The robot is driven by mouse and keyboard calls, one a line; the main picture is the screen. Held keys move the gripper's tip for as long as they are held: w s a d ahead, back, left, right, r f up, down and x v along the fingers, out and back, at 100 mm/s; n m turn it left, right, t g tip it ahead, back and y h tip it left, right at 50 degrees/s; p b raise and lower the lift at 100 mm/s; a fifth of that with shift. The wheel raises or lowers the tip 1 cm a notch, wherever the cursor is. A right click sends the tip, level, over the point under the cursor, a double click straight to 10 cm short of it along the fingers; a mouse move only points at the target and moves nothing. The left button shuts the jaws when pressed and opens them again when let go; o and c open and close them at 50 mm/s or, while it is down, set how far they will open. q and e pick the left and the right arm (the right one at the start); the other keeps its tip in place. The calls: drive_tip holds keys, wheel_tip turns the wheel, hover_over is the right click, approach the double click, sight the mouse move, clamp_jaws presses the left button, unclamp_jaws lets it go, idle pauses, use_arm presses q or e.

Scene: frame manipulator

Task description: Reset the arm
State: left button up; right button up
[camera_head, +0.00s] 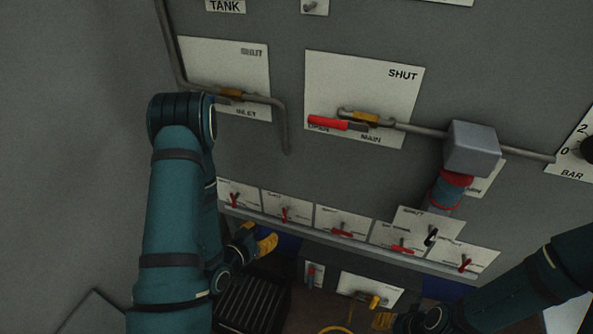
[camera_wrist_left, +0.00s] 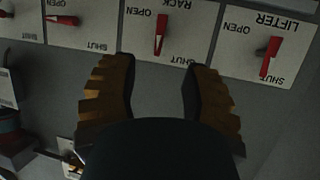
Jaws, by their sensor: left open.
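My left arm (camera_head: 175,220) comes down at the left of the head view. My left gripper (camera_head: 258,242), with yellow-brown fingers, is just below the left part of the row of small switch plates. In the left wrist view the left gripper (camera_wrist_left: 160,85) is open, with nothing between its fingers. Its tips point towards the RACK plate (camera_wrist_left: 180,28), which appears upside down with a red lever. My right arm (camera_head: 530,285) enters from the lower right. Its wrist is at the bottom edge, and the state of its fingers cannot be made out.
The LIFTER plate (camera_wrist_left: 285,40) has a red lever. Above the row are the INLET plate (camera_head: 240,65) and the MAIN plate (camera_head: 340,75) with a red handle (camera_head: 328,122). A pipe leads to a grey box (camera_head: 472,148). A black ribbed object (camera_head: 252,305) is below the left gripper.

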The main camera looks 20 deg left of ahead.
use_arm(q)
drive_tip(key=s+d+f+n+g, duration=0.1)
drive_tip(key=s+d+f+g, duration=0.1)
drive_tip(key=d, duration=0.4)
drive_tip(key=s+d+f+n+g+h, duration=0.1)
drive_tip(key=s+d+f+g, duration=0.1)
drive_tip(key=s+d+g, duration=0.2)
drive_tip(key=s+d+f+n+g+h, duration=0.1)
drive_tip(key=s+d+f+g, duration=0.1)
drive_tip(key=d+g, duration=0.3)
drive_tip(key=s+d, duration=0.1)
drive_tip(key=d, duration=0.2)
drive_tip(key=shift+d+f+g, duration=0.15)
drive_tip(key=shift+g, duration=0.25)
